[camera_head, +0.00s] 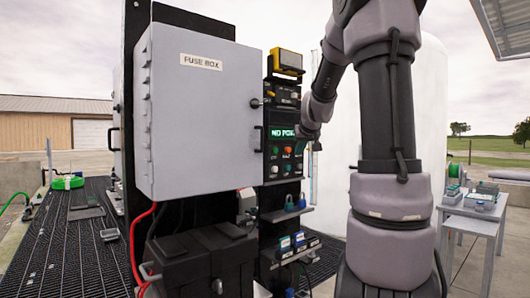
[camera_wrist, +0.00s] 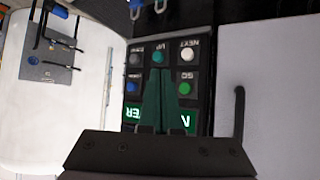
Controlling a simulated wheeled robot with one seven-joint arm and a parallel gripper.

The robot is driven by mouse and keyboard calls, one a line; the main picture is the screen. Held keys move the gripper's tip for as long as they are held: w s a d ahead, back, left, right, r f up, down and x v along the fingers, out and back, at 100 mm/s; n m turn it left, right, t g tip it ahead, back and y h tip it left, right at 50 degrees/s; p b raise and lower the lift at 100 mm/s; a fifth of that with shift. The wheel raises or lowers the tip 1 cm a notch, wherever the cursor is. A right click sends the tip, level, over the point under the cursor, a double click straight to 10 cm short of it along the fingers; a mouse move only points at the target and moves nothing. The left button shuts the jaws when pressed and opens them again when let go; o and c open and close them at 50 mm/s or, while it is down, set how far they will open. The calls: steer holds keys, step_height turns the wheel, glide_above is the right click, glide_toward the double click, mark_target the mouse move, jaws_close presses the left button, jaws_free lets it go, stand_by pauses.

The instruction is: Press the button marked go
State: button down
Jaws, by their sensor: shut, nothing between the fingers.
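The button marked go is green (camera_wrist: 185,89); in the wrist view its label reads upside down. It also shows in the head view (camera_head: 273,150), at the left of the upper button row, under a lit green display (camera_head: 283,133) whose text begins "NO PO". My gripper (camera_wrist: 158,70) is shut and empty, its dark green fingers together in front of the panel's middle column. The go button is just to the right of the fingers in the wrist view. The fingers hide part of the panel and display. I cannot tell the gap to the panel.
A white button (camera_wrist: 187,54), a teal button (camera_wrist: 159,57) and a blue button (camera_wrist: 132,88) sit close by. The grey fuse box (camera_head: 200,115) stands left of the panel in the head view. A shelf (camera_head: 287,213) with padlocks is below. A white tank stands behind my arm.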

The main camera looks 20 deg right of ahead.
mark_target(276, 151)
steer(key=shift+w+d, duration=0.3)
steer(key=shift+w, duration=0.4)
steer(key=w+a, duration=0.3)
steer(key=w, duration=0.5)
steer(key=shift+w, duration=0.15)
steer(key=shift+a, duration=0.1)
stand_by(1.8)
steer(key=shift+w+a, duration=0.1)
steer(key=shift+w, duration=0.25)
steer(key=shift+w+a, duration=0.2)
steer(key=shift+w, duration=0.35)
stand_by(0.7)
steer(key=shift+s, duration=0.1)
steer(key=shift+s+d, duration=0.35)
steer(key=shift+s, duration=0.5)
